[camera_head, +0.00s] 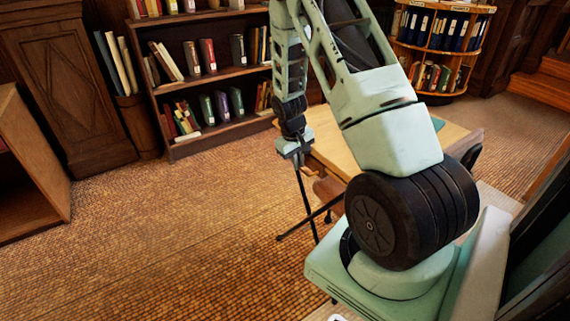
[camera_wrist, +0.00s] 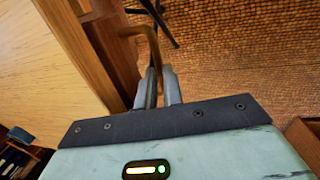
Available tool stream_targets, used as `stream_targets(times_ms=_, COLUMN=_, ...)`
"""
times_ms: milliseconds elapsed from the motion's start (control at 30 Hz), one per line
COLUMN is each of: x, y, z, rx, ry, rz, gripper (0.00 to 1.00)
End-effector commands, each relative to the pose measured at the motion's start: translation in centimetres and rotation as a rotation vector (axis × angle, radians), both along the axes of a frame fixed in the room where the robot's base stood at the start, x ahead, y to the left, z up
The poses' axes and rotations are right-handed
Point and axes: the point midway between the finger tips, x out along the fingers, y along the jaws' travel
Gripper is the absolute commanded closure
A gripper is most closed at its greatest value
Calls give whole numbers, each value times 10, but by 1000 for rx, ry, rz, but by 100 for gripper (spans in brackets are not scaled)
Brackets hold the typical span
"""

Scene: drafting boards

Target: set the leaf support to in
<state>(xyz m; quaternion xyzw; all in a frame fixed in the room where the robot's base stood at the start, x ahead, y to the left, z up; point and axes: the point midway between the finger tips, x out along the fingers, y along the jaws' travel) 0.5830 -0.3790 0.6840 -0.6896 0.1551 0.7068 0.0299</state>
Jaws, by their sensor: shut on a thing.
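A thin, bent brown bar, which looks like the leaf support (camera_wrist: 141,31), comes out beside the table's wooden side in the wrist view and runs down between my fingers. My gripper (camera_wrist: 158,80) is shut on this bar; the fingers hide its lower end. In the head view my gripper (camera_head: 299,160) points down at the near left edge of the table (camera_head: 340,152). My arm covers much of the tabletop there.
Thin black legs (camera_head: 307,210) stand on the floor just below my gripper. A bookcase (camera_head: 215,85) is behind and a round book stand (camera_head: 440,45) at the back right. A wooden unit (camera_head: 30,170) is at the left edge. The carpet (camera_head: 170,240) at left is clear.

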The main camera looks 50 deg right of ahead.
Motion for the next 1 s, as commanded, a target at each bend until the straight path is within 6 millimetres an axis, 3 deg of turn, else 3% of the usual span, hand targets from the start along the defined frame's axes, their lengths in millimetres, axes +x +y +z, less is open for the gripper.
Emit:
stream_targets(times_ms=433, x=-2, y=-10, z=1, rx=-5, ry=-3, rz=-1, gripper=100)
stream_targets(times_ms=533, x=-2, y=-10, z=1, rx=-6, ry=-3, rz=-2, gripper=69)
stream_targets(times_ms=867, x=-1, y=-7, z=1, rx=-2, ry=-1, rz=0, gripper=69)
stream_targets(times_ms=1000, x=0, y=-6, z=12, rx=-2, ry=-3, rz=1, gripper=69)
